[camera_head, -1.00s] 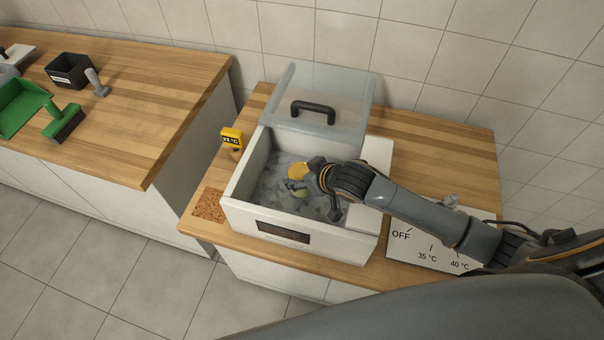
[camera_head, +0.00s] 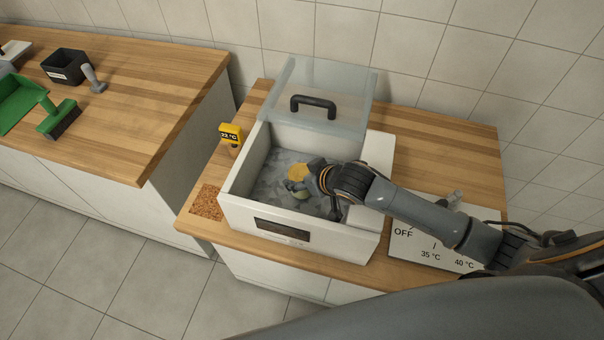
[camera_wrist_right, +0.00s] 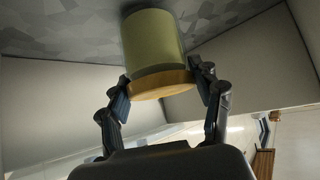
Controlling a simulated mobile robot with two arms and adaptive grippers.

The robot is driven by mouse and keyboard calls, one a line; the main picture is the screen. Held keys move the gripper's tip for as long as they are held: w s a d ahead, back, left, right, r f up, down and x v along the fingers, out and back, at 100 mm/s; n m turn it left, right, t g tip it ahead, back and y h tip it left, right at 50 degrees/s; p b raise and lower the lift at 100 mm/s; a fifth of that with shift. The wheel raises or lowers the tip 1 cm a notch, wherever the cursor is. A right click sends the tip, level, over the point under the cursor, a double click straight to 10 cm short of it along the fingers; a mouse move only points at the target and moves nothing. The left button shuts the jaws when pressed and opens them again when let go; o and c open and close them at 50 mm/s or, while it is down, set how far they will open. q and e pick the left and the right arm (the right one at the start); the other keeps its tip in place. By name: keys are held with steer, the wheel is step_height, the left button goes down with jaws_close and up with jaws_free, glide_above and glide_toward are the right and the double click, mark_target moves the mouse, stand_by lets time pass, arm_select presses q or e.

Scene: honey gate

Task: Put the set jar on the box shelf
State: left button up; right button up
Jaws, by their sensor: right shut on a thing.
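The jar has a yellow lid (camera_head: 297,172) and a pale green body (camera_wrist_right: 152,42). My right gripper (camera_wrist_right: 162,88) is shut on the jar at its lid, inside the open white box (camera_head: 240,213). In the right wrist view the jar's far end is against or close to the mottled grey surface (camera_wrist_right: 60,30) inside the box; I cannot tell whether they touch. In the head view my right gripper (camera_head: 307,180) partly hides the jar. The box's clear lid (camera_head: 335,85) with a dark handle stands open at the back. My left gripper is not in view.
A yellow display (camera_head: 230,134) reading 22 °C stands left of the box. A cork mat (camera_head: 207,201) lies at the front left. A temperature dial panel (camera_head: 430,252) is at the right. A green dustpan (camera_head: 20,105), brush (camera_head: 60,118) and black bin (camera_head: 66,67) lie on the left counter.

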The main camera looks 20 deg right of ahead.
steer(key=shift+f, duration=0.3)
steer(key=o, duration=1.6)
